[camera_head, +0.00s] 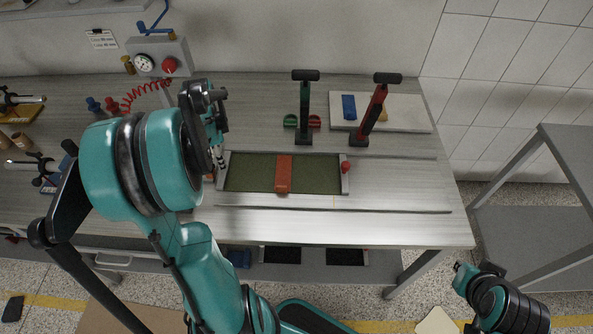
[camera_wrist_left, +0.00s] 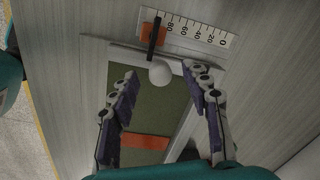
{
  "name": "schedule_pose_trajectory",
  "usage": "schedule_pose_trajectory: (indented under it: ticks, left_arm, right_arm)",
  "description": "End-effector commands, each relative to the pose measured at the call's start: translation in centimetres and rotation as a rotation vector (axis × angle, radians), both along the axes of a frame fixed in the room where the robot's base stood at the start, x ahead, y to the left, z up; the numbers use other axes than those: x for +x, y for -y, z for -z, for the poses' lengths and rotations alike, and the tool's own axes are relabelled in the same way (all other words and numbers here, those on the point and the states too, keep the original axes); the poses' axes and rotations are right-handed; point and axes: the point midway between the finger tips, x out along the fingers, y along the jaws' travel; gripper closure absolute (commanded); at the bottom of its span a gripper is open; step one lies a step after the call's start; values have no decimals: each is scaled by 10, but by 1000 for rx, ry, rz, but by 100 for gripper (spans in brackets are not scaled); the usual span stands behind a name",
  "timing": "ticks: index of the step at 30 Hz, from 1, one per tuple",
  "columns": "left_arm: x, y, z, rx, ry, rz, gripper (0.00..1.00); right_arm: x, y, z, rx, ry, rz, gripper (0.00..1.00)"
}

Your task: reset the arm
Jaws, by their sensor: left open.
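My left arm reaches over the left part of the bench in the head view. Its gripper (camera_head: 216,150) is near the left end of a green-floored tray (camera_head: 240,173), partly hidden by the arm. In the left wrist view the gripper (camera_wrist_left: 160,85) is open, its two fingers apart above the tray (camera_wrist_left: 155,106), with nothing held between them. A white ball (camera_wrist_left: 160,74) shows beyond the fingertips at the tray's end. My right arm shows only as a teal and black part at the lower right of the head view; its fingers are not seen.
Behind stand a green-black stand (camera_head: 305,105) and a red-black stand (camera_head: 372,112). A ruler (camera_wrist_left: 195,30) lies beyond the tray. The bench's front right is clear.

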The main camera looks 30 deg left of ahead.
Motion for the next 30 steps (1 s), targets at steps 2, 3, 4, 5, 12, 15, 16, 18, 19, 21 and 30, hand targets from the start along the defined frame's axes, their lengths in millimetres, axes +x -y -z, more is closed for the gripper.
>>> schedule_pose_trajectory:
  ticks: [2, 3, 4, 5, 12, 15, 16, 18, 19, 21, 30]
  left_arm:
    - [-1, 1, -19, 0, 0, 0, 53]
    - [-1, 2, -28, 0, 0, 0, 53]
    - [-2, 2, -35, 0, 0, 0, 53]
    - [-2, 3, -42, 0, 0, 0, 53]
    - [-3, 4, -82, 0, 0, 0, 53]
    - [-3, 5, -89, 0, 0, 0, 53]
    - [-3, 5, -90, 0, 0, 0, 53]
    - [-3, 5, -92, 0, 0, 0, 53]
    - [-3, 5, -93, 0, 0, 0, 53]
    - [-3, 5, -93, 0, 0, 0, 53]
    - [14, 63, -101, 37, 77, -70, 53]
  right_arm:
    - [0, 0, 0, 0, 0, 0, 100]
    - [0, 0, 0, 0, 0, 0, 100]
    - [0, 0, 0, 0, 0, 0, 100]
    - [0, 0, 0, 0, 0, 0, 100]
    - [0, 0, 0, 0, 0, 0, 100]
    - [0, 0, 0, 0, 0, 0, 100]
    - [0, 0, 0, 0, 0, 0, 100]
    - [0, 0, 0, 0, 0, 0, 100]
    - [0, 0, 0, 0, 0, 0, 100]
    - [0, 0, 0, 0, 0, 0, 100]
    - [0, 0, 0, 0, 0, 0, 100]
